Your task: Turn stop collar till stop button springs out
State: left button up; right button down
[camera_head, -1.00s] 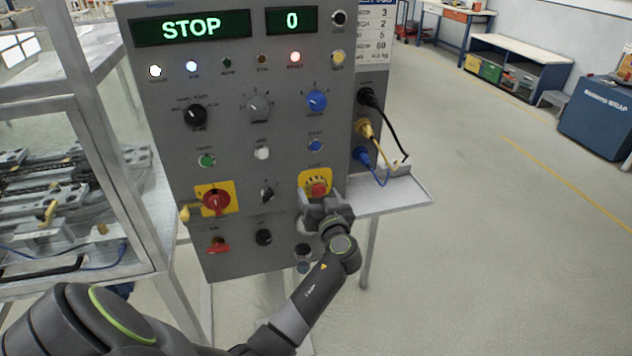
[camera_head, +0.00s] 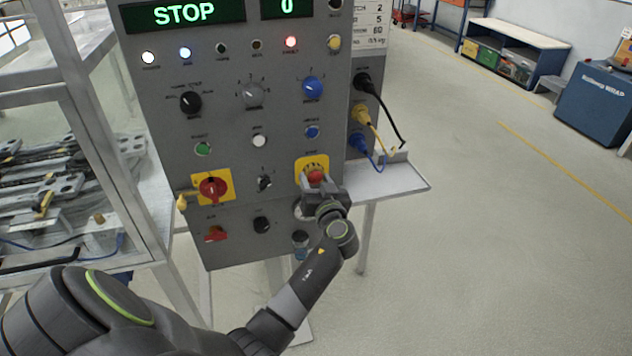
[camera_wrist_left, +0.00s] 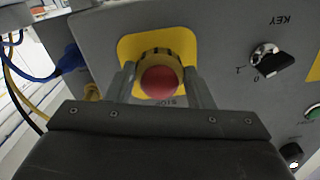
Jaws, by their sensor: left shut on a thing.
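The red stop button (camera_head: 316,177) sits on a yellow plate (camera_head: 303,162) at the lower right of the grey control panel. In the left wrist view the red button (camera_wrist_left: 159,82) stands in front of a ridged, yellowish collar (camera_wrist_left: 158,55). My left gripper (camera_head: 316,188) reaches the button from below. In the wrist view its two fingers stand on either side of the collar and are shut on it. The display (camera_head: 185,13) reads STOP and the red lamp (camera_head: 291,42) is lit. My right gripper is not in view.
A red switch on a yellow plate (camera_head: 212,187) is at the panel's left. A key switch (camera_wrist_left: 270,60) is beside the stop plate. Plugs with black, yellow and blue cables (camera_head: 362,140) hang over a side shelf (camera_head: 400,182). The floor to the right is clear.

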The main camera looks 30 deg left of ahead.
pick_arm(q)
jog(key=m, duration=0.3)
jog(key=shift+m+b, duration=0.4)
jog(key=shift+s+a+r+m, duration=0.1)
jog(key=shift+m, duration=2.6)
jog(key=shift+r, duration=0.1)
jog(key=o, duration=1)
